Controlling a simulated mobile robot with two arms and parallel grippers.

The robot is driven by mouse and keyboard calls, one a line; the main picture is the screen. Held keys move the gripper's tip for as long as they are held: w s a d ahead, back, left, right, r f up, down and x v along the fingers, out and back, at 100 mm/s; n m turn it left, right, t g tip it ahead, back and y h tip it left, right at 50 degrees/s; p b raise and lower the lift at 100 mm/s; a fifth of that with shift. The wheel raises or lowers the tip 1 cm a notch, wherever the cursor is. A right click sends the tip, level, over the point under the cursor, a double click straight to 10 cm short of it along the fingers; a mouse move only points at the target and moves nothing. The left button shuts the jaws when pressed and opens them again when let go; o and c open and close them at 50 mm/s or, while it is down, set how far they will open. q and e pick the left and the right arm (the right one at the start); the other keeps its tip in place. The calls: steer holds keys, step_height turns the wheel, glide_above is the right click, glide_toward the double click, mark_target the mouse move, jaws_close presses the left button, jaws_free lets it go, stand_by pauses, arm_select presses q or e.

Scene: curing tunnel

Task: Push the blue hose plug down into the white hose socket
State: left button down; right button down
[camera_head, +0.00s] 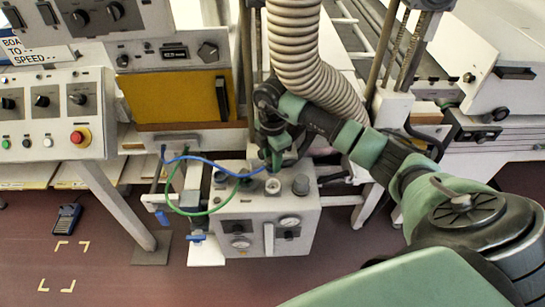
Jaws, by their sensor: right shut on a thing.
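The white hose socket (273,185) is a pale ring on top of the white control box (225,212). My right gripper (274,163) points down just above and behind it. It is shut on the blue hose plug, which is mostly hidden by the fingers. The blue hose (205,162) runs from the left and ends at the fingertips. The plug's lower end appears to be over the socket; I cannot tell whether it touches. My left gripper is not in view.
A green hose (200,213) loops to the box top left of the socket. A dark knob (300,184) stands close right of it. A ribbed duct (305,60) hangs close behind my right arm. An orange panel (175,97) is behind left.

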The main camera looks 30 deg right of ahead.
mark_target(273, 174)
steer(key=shift+f+b, duration=2)
steer(key=shift+f, duration=0.4)
steer(key=shift+f+b, duration=0.6)
steer(key=shift+f, duration=0.45)
steer(key=shift+f, duration=0.3)
steer(key=c, duration=1)
jaws_free()
